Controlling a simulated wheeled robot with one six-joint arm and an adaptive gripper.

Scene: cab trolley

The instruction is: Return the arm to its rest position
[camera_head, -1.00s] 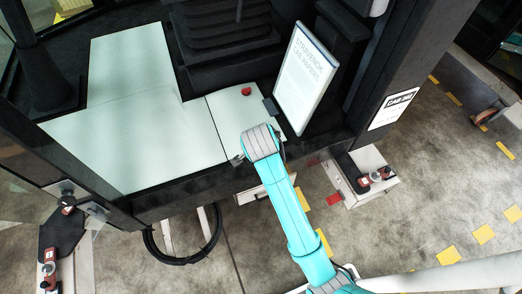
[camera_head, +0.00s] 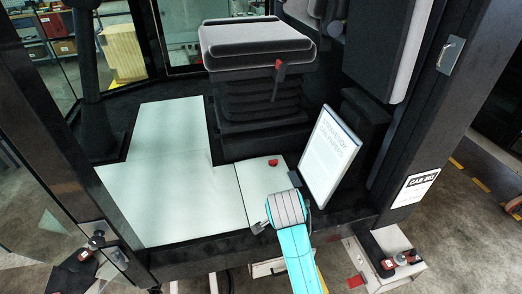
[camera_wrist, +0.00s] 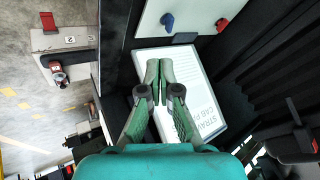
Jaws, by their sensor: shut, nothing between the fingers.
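My arm (camera_head: 297,258) is turquoise and reaches up from the bottom edge of the head view to the front of the cab floor. My gripper (camera_wrist: 159,68) shows in the wrist view, its two fingers together with nothing between them. Behind the fingers is a white panel of cab papers (camera_wrist: 190,85), which also stands tilted in a dark holder in the head view (camera_head: 330,158). I cannot tell from the wrist view how far the fingers are from it. In the head view the gripper is mostly hidden by my grey wrist joint.
A red knob (camera_head: 273,162) sits on the pale floor plate (camera_head: 165,185). The right door post carries a sign (camera_head: 416,187). A white block with red-and-black fittings (camera_head: 390,262) stands at lower right.

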